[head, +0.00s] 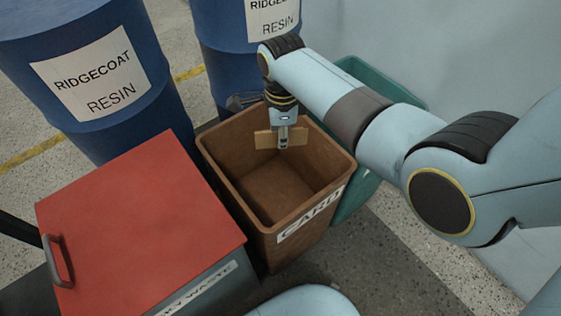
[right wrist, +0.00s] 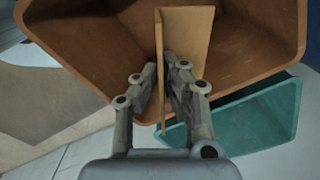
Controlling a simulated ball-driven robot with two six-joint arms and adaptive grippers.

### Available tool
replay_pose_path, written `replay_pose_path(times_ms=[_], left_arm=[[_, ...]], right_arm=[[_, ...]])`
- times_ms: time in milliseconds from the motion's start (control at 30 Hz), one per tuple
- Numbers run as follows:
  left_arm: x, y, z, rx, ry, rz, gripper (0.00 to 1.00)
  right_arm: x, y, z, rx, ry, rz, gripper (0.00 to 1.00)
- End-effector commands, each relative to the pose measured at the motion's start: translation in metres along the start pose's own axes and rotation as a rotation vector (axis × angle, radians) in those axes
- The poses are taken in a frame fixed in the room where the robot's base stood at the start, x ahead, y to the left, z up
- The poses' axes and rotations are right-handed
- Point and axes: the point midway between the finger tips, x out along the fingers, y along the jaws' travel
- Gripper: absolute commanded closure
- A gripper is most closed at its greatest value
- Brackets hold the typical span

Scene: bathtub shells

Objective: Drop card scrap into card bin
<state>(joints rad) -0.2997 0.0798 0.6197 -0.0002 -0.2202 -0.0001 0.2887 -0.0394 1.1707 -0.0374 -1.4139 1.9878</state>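The card scrap (head: 266,139) is a tan, folded piece held over the open brown card bin (head: 237,207), which has a "CARD" label on its front. My right gripper (head: 283,143) points down above the bin's mouth, with its fingers closed on the scrap. In the right wrist view the scrap (right wrist: 187,42) stands between the two fingers (right wrist: 165,82), with the bin's brown wall (right wrist: 95,40) behind it. The bin's visible floor looks bare. My left gripper is not in view.
A red-lidded bin (head: 140,215) with a handle stands left of the card bin. A teal bin (head: 352,195) stands behind and right of it, partly hidden by my right arm. Blue resin drums (head: 135,125) stand at the back, near a pale wall (head: 450,50).

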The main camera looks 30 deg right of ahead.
Motion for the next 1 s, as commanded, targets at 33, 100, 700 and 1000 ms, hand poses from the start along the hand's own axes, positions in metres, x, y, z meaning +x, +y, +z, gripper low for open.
replay_pose_path(times_ms=[33,100,700,1000], left_arm=[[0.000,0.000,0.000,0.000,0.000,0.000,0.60],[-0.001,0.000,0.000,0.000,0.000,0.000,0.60],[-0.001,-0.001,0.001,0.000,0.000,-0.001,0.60],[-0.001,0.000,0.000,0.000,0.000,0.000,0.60]], right_arm=[[0.000,0.000,0.000,0.000,-0.001,-0.001,1.00],[-0.001,-0.001,0.000,0.000,-0.001,-0.001,1.00],[-0.003,-0.001,0.000,0.000,-0.001,-0.002,0.67],[-0.052,-0.002,0.001,0.000,-0.004,-0.006,0.67]])
